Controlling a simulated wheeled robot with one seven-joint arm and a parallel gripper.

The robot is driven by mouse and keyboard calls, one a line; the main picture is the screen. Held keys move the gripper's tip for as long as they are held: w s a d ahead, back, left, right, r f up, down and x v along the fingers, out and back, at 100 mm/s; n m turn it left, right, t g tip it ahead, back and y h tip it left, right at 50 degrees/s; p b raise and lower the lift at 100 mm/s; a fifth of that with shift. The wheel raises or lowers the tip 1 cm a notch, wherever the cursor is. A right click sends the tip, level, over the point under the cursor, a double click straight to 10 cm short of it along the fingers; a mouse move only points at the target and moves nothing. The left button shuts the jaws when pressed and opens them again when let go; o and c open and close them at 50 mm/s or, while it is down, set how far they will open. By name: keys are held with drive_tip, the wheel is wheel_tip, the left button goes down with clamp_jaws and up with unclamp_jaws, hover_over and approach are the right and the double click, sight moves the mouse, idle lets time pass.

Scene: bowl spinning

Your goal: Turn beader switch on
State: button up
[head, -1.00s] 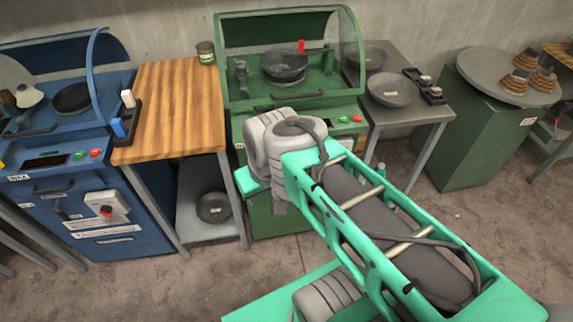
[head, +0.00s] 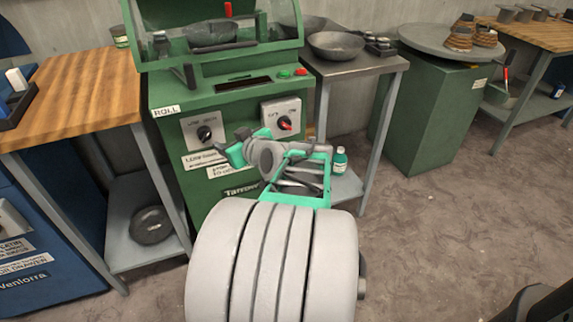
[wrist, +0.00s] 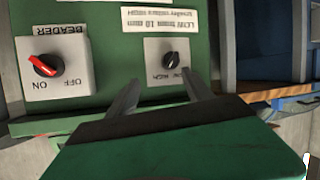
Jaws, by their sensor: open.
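The beader switch is a light grey box (head: 281,108) with a red-marked knob (head: 285,123), on the right of the green machine's front. In the wrist view the switch box (wrist: 55,80) is at the left, labelled BEADER, OFF and ON. Its red-marked knob (wrist: 44,65) has the red end pointing to the picture's upper left, away from both words. My gripper (wrist: 161,78) is open and empty, its two fingers apart, in front of the panel. The fingers are to the right of the beader switch in the wrist view, below another box with a black knob (wrist: 171,60).
The other knob box (head: 204,131) sits left of the beader switch on the green machine (head: 170,90). Red and green buttons (head: 292,72) are above. A wooden-topped table (head: 85,90) is at the left, a metal table (head: 360,65) at the right.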

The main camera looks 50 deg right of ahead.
sight(286, 127)
drive_tip(key=s+d+f+m+t+h+b, duration=0.1)
drive_tip(key=s+d+f+m+h+b, duration=0.15)
drive_tip(key=s+d+b, duration=0.35)
drive_tip(key=s+d+f+m+t+h+b, duration=0.15)
drive_tip(key=s+d+h, duration=0.25)
drive_tip(key=d, duration=0.4)
drive_tip(key=shift+n+g, duration=0.4)
drive_tip(key=shift+g, duration=0.05)
drive_tip(key=x, duration=0.7)
drive_tip(key=shift+w+d+f+b, duration=0.1)
drive_tip(key=shift+d+f+b, duration=0.05)
drive_tip(key=shift+f+b, duration=0.2)
drive_tip(key=shift+c, duration=0.4)
clamp_jaws()
